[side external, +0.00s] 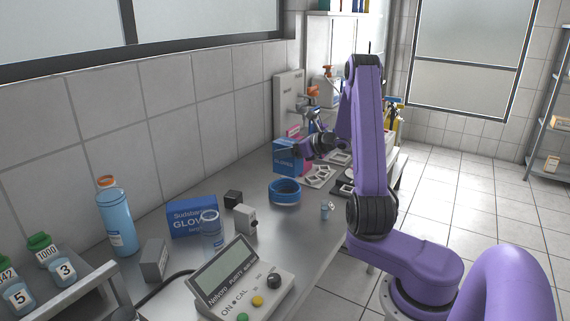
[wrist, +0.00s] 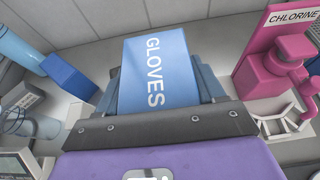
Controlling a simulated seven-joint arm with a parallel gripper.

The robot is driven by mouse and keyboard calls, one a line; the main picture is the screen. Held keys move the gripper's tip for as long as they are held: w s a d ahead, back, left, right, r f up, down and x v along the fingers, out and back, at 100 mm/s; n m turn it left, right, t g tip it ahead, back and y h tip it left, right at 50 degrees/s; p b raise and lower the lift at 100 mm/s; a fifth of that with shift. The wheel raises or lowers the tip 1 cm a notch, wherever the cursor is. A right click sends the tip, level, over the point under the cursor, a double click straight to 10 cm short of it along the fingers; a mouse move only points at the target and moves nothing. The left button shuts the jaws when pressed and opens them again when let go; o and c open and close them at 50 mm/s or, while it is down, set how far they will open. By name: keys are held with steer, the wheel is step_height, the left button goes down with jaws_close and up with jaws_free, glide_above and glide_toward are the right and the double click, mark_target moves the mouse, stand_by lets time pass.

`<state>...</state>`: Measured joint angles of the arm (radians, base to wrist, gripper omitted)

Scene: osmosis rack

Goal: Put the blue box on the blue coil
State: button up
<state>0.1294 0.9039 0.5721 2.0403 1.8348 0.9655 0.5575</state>
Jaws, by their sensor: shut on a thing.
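My gripper (side external: 304,150) is shut on a blue box (side external: 287,157), with its fingers along the box's two sides. In the wrist view the box (wrist: 155,70) reads GLOVES and sits between the fingers (wrist: 162,88). The blue coil (side external: 284,191) lies flat on the bench, in front of and just below the held box in the side view. The two are apart in that view; how far the box is above the bench is unclear. I cannot make out the coil in the wrist view. A second blue glove box (side external: 192,219) stands on the bench nearer the camera.
A meter (side external: 240,283), a black cube (side external: 233,198), a grey block (side external: 155,261) and a blue bottle (side external: 117,222) stand nearer the camera. A small vial (side external: 324,212) stands right of the coil. A pink chlorine holder (wrist: 275,65) is close to the gripper's right.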

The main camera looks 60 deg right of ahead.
mark_target(301, 160)
steer(key=shift+w+d+f, duration=0.25)
steer(key=shift+w+f, duration=0.2)
steer(key=shift+f, duration=0.15)
steer(key=shift+w+d+f, duration=0.25)
steer(key=shift+w+f, duration=0.2)
steer(key=shift+f, duration=0.15)
steer(key=shift+w+d+f, duration=0.1)
steer(key=shift+f, duration=1.55)
steer(key=shift+f, duration=0.1)
steer(key=o, duration=1.1)
steer(key=shift+s+r, duration=0.2)
steer(key=shift+s, duration=0.1)
steer(key=v, duration=1.1)
steer(key=shift+s+r, duration=0.1)
steer(key=shift+s, duration=0.1)
